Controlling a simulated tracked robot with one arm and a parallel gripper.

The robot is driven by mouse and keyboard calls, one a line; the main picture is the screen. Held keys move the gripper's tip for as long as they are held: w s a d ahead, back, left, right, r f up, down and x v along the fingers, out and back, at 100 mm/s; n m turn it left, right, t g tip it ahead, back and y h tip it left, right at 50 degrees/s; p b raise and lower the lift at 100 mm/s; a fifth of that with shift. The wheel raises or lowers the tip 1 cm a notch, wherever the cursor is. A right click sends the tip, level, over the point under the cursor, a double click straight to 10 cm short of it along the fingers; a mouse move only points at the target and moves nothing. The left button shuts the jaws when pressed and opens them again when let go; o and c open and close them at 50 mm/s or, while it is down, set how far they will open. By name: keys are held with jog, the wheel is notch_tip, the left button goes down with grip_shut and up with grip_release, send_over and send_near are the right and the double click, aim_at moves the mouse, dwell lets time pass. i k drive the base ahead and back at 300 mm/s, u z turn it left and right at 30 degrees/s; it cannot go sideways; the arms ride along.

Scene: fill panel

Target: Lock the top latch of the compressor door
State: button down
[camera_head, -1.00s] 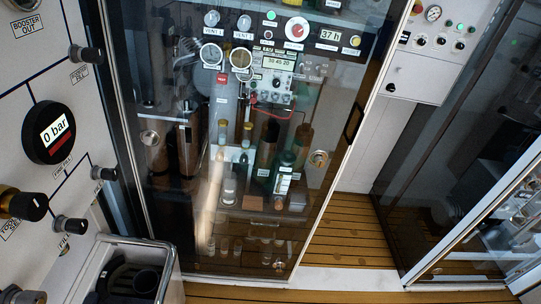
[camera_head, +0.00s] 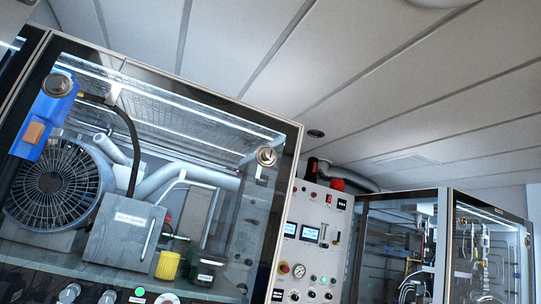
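The compressor door (camera_head: 232,106) is a dark-framed glass door on the cabinet at the left, seen tilted from below. A round metal latch (camera_head: 266,156) sits near its upper right corner. Another round metal latch (camera_head: 58,85) shows near the upper left, in front of a blue part. I cannot tell whether either latch is locked. Behind the glass are a black fan (camera_head: 55,186), a grey box (camera_head: 125,235) and pipes. My gripper is not in view, and nothing touches the latches.
A white control panel (camera_head: 312,215) with displays and a gauge stands to the right of the door. Further right is another glass cabinet (camera_head: 395,235). The white panelled ceiling (camera_head: 380,90) is overhead. The space in front of the door's upper part looks clear.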

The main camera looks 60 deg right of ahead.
aim_at(266, 156)
jog(key=u, duration=0.05)
jog(key=k, duration=1.15)
jog(key=z, duration=0.65)
jog(key=i, duration=1.8)
jog(key=u, duration=0.25)
